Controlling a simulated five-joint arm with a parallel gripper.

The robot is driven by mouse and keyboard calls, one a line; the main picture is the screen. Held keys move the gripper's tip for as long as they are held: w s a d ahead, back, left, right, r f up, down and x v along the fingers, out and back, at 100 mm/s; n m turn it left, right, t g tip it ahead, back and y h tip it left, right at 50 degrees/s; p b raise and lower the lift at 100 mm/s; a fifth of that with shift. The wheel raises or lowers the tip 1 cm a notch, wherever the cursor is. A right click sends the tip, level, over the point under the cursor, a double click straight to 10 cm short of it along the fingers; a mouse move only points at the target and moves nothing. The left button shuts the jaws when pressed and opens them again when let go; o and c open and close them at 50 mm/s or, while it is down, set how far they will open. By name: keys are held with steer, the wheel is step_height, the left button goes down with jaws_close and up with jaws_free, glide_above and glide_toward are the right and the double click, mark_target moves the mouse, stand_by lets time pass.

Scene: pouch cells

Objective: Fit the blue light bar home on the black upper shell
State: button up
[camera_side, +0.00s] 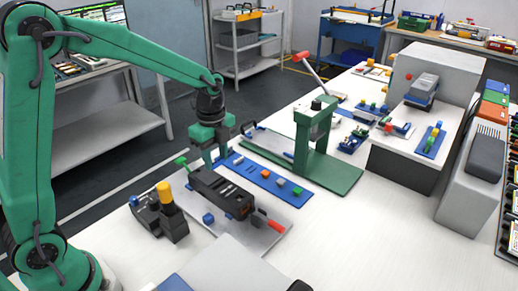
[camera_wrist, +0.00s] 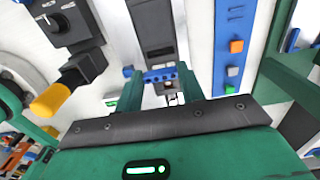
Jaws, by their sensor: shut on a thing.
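The black upper shell (camera_side: 222,192) lies on a grey plate beneath my gripper in the side view. It also shows in the wrist view (camera_wrist: 155,32), ahead of my fingers. My green gripper (camera_side: 209,160) is over the shell's far-left end. In the wrist view my gripper (camera_wrist: 160,82) has a finger at each end of the blue light bar (camera_wrist: 160,74) and is shut on it. The bar lies crosswise to the shell. My gripper hides the bar in the side view. I cannot tell whether the bar touches the shell.
A blue strip with coloured blocks (camera_side: 262,178) lies just right of the shell. A green press (camera_side: 318,150) stands behind it. A black block with a yellow knob (camera_side: 164,192) stands to the left. A red-handled clamp (camera_side: 275,226) and a small blue cube (camera_side: 208,218) are close by.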

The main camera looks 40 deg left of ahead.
mark_target(217, 166)
steer(key=shift+f, duration=2.7)
steer(key=shift+f, duration=0.8)
stand_by(2.7)
steer(key=shift+r, duration=0.45)
stand_by(1.3)
